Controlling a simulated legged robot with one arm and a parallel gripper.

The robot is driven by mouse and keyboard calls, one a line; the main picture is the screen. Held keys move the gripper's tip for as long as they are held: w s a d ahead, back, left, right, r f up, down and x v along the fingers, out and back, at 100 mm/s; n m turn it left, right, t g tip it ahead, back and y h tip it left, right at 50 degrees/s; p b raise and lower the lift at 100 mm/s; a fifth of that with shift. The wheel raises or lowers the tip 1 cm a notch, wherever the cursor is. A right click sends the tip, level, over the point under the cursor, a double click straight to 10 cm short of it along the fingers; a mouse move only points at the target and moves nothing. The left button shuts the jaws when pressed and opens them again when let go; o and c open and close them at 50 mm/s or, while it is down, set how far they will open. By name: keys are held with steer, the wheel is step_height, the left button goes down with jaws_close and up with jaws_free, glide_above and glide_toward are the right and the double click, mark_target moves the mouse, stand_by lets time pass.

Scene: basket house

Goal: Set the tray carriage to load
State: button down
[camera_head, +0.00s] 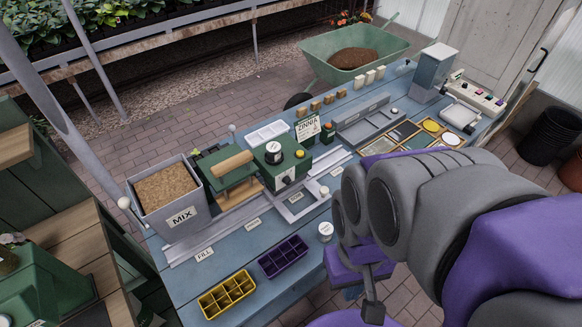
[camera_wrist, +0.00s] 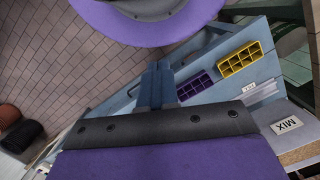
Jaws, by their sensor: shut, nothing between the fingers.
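The tray carriage (camera_head: 300,208) is a pale grey open frame on the long rail (camera_head: 190,249) along the blue bench. It sits beside the green machine with the dial, with a round pale knob (camera_head: 324,190) at its right. No tray shows in it. A label reading FILL (camera_head: 205,254) stands at the rail's near left; the other rail labels are too small to read. My gripper (camera_wrist: 155,130) shows as a dark bolted edge over purple in the wrist view. It is shut and empty, apart from the carriage. In the head view my arm covers the bench's right front.
Yellow (camera_head: 227,293) and purple (camera_head: 283,258) cell trays lie on the bench's front, with a white-topped jar (camera_head: 325,231) nearby. The MIX bin (camera_head: 168,198) and green press (camera_head: 228,178) stand at the left. A green wheelbarrow (camera_head: 352,60) stands behind the bench.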

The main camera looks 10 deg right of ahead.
mark_target(325, 189)
steer(key=c, duration=1.8)
jaws_free()
